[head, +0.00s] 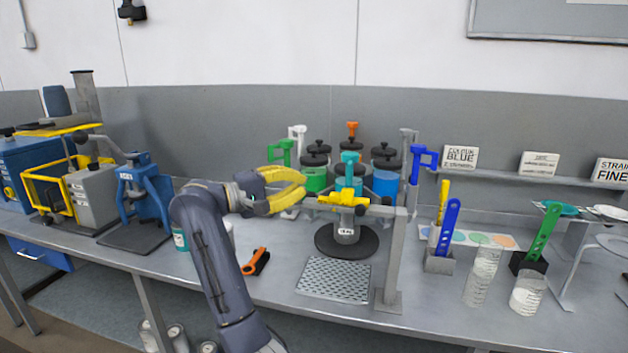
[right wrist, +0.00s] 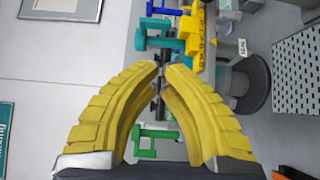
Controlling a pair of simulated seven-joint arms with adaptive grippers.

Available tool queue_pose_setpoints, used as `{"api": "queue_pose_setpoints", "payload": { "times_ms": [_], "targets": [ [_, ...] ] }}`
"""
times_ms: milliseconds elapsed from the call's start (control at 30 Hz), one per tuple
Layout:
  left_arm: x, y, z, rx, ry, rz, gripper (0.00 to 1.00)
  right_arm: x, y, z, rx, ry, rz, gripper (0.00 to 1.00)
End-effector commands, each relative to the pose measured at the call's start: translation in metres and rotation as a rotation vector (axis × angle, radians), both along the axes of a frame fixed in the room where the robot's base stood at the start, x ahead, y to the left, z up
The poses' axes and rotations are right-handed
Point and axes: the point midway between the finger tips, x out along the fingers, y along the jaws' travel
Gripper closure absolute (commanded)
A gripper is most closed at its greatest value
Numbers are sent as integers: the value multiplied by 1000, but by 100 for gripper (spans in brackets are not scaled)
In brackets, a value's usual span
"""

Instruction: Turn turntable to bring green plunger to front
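Several lidded drums stand in a ring, with coloured plunger handles above them; the turntable under them is mostly hidden. The green plunger (head: 281,152) is at the ring's left, above a drum with green contents (head: 314,180). The teal plunger (head: 349,158) is at the front. White (head: 297,133), orange (head: 352,128) and blue (head: 424,157) handles are around the back and right. My right gripper (head: 305,185) is partly open and empty, left of the front drum. My left gripper is not visible.
A perforated plate (head: 335,279) and an orange-black tool (head: 257,262) lie in front. A blue press (head: 140,190) stands left.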

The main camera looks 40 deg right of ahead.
Motion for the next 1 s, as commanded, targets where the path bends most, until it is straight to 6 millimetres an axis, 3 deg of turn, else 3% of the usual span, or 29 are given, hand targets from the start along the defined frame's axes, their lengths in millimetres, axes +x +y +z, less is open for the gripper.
{"api": "queue_pose_setpoints", "payload": {
  "times_ms": [233,267,367,467,800,900,1000],
  "targets": [
    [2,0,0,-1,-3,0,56,1,26,0,0,-1,1,100],
    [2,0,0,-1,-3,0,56,1,28,0,1,-1,1,96],
    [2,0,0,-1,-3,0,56,1,32,-6,0,11,0,100],
    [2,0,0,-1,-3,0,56,-1,31,-28,-8,52,-5,100],
    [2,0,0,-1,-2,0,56,-1,13,-146,-19,153,159,100],
    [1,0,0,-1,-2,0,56,6,12,-163,-9,111,238,100],
    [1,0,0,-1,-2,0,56,16,14,-163,1,46,293,100]
  ]
}}
